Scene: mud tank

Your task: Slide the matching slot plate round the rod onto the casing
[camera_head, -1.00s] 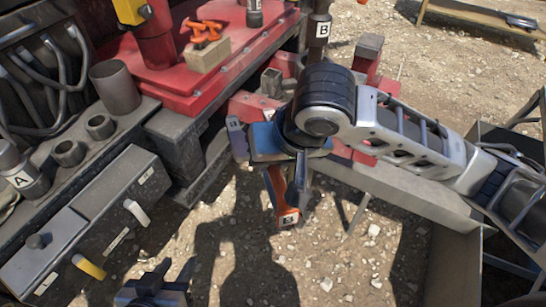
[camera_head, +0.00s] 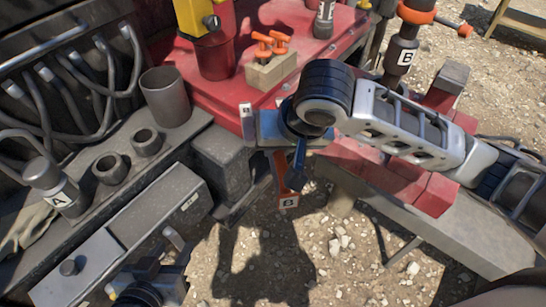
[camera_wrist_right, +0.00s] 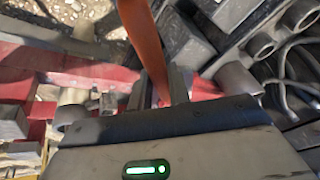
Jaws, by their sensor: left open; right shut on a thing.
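An orange-red slot plate (camera_head: 283,172) with a white B label hangs below my right gripper (camera_head: 252,128); the same plate (camera_wrist_right: 146,42) runs up from the fingers in the right wrist view. My right gripper is shut on it, near the front edge of the red platform. Its fingers are partly hidden. A dark upright piece labelled B (camera_head: 403,56), with an orange collar above it, stands right of the gripper; the plate is apart from it. Where rod and casing meet is unclear. My left gripper (camera_head: 160,255) is open and empty at the lower left.
A grey piece labelled A (camera_head: 54,189), open cups (camera_head: 146,143) and a larger tube (camera_head: 166,97) stand on the left bench. The red platform (camera_head: 225,85) carries a wooden block (camera_head: 271,70) with orange parts. Gravel ground is clear at lower centre.

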